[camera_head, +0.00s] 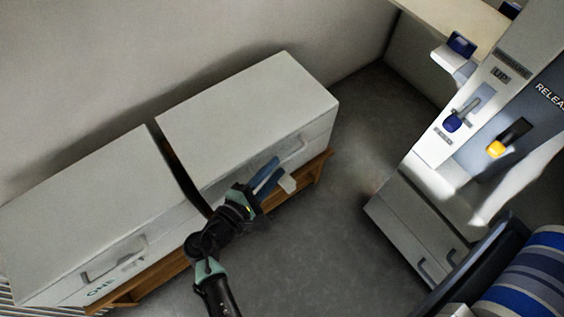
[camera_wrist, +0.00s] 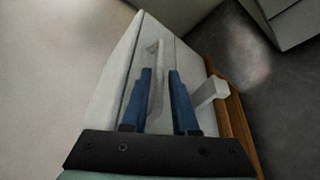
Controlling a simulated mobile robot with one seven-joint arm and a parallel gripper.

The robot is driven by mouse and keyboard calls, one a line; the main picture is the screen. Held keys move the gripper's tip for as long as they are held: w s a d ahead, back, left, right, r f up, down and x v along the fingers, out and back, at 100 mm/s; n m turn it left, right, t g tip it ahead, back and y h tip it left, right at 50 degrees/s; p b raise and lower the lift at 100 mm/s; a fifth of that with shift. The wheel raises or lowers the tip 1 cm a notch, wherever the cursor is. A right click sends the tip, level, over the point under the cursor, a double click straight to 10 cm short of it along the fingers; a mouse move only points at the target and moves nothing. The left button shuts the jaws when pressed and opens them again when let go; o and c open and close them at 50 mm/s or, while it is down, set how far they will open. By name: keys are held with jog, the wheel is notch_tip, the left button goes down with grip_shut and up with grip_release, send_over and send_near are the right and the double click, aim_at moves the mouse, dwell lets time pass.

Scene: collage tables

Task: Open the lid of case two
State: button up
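Two pale grey cases stand end to end on a low wooden bench. The right case (camera_head: 235,105) has its lid down and a pale handle (camera_head: 293,150) on its front; its label is not visible, and the other case is marked ONE. My gripper (camera_head: 270,172) is at the front of the right case, close to the handle. In the wrist view my gripper (camera_wrist: 161,82) has its two blue fingers apart, with the handle (camera_wrist: 155,88) showing in the gap between them. I cannot tell whether a finger touches it.
The left case (camera_head: 85,205), marked ONE, is closed, with a narrow gap between the cases. A pale block (camera_head: 288,184) juts out beside my fingers. The wooden bench (camera_head: 318,168) edges the floor. A grey panel unit with levers (camera_head: 470,120) stands right; open floor (camera_head: 330,240) lies between.

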aim_at(278, 166)
jog(key=shift+b+x, duration=0.4)
jog(key=shift+x, duration=1.5)
grip_shut()
